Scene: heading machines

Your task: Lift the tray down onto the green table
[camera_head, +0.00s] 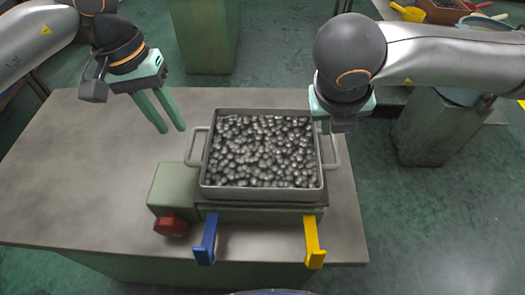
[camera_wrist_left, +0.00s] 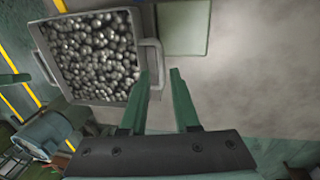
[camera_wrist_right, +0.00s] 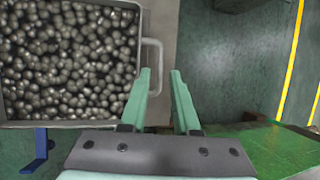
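A grey tray (camera_head: 205,189) with two side handles is filled with dark metal balls. It sits on a green block-like stand on a grey-topped table. My left gripper (camera_head: 160,127) is open and empty, above the tabletop left of the tray. The left wrist view shows its fingers (camera_wrist_left: 160,73) apart, with the left handle (camera_wrist_left: 152,60) near one fingertip. My right gripper (camera_wrist_right: 160,73) is open near the tray's right handle (camera_head: 332,152). In the right wrist view, this handle (camera_wrist_right: 152,65) shows near one fingertip. In the head view, the right fingertips are hidden behind the wrist.
The stand (camera_head: 176,188) has a red knob (camera_head: 171,226), a blue bracket (camera_head: 207,240) and a yellow bracket (camera_head: 314,243) at its front. The grey tabletop (camera_head: 80,170) is clear on the left. A green surface (camera_wrist_right: 265,150) shows at lower right in the right wrist view.

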